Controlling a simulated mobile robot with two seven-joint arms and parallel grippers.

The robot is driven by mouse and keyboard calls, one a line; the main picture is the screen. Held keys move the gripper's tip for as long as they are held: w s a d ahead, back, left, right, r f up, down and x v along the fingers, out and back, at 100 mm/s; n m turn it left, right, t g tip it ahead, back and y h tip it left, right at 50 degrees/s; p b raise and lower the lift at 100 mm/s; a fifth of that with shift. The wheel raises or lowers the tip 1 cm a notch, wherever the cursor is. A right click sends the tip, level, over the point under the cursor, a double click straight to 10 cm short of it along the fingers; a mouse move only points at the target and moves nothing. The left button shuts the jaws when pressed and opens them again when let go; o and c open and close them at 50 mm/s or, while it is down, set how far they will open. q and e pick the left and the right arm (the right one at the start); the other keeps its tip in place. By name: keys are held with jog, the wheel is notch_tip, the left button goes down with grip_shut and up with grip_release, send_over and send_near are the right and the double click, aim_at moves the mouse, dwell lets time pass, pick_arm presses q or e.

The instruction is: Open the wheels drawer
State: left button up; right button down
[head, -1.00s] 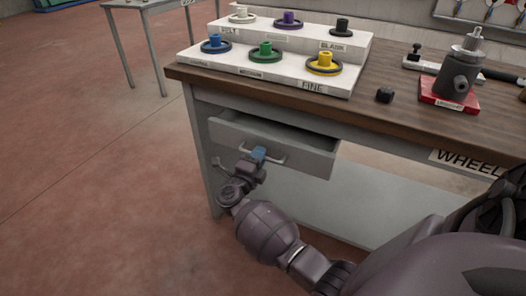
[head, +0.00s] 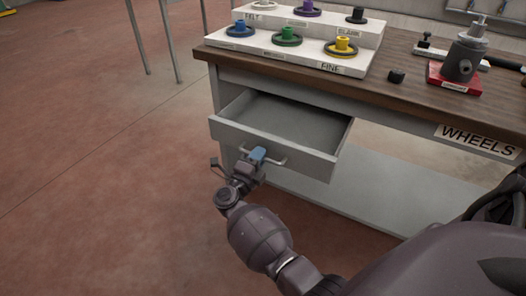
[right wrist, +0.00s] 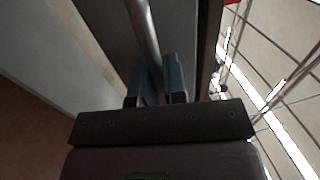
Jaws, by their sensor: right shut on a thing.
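The wheels drawer (head: 310,158) is a grey drawer under the left part of the workbench. It stands well open, and its inside looks empty. My right gripper (head: 257,155) is shut on the metal bar handle (head: 277,160) at the drawer's front. In the right wrist view the handle bar (right wrist: 143,35) runs down between the blue fingertips of the gripper (right wrist: 158,82). My left gripper is not in view.
The wooden bench top (head: 400,95) carries a white stepped rack (head: 290,58) with several coloured wheels, a black knob (head: 396,76) and a grey device on a red base (head: 455,86). A "WHEELS" label (head: 478,141) is on the bench's front edge.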

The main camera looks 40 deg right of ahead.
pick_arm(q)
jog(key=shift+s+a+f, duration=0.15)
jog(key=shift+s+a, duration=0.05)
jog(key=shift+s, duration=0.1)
pick_arm(e)
jog(key=shift+r+v, duration=0.2)
jog(key=shift+v, duration=0.75)
jog(key=shift+r+v, duration=0.15)
jog(key=shift+v, duration=0.8)
jog(key=shift+r+v, duration=0.2)
jog(key=shift+v, duration=0.75)
jog(key=shift+a, duration=0.1)
jog(key=c, duration=1.2)
grip_release()
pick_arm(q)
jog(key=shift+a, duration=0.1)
pick_arm(e)
jog(key=shift+o, duration=0.2)
jog(key=shift+a, duration=0.15)
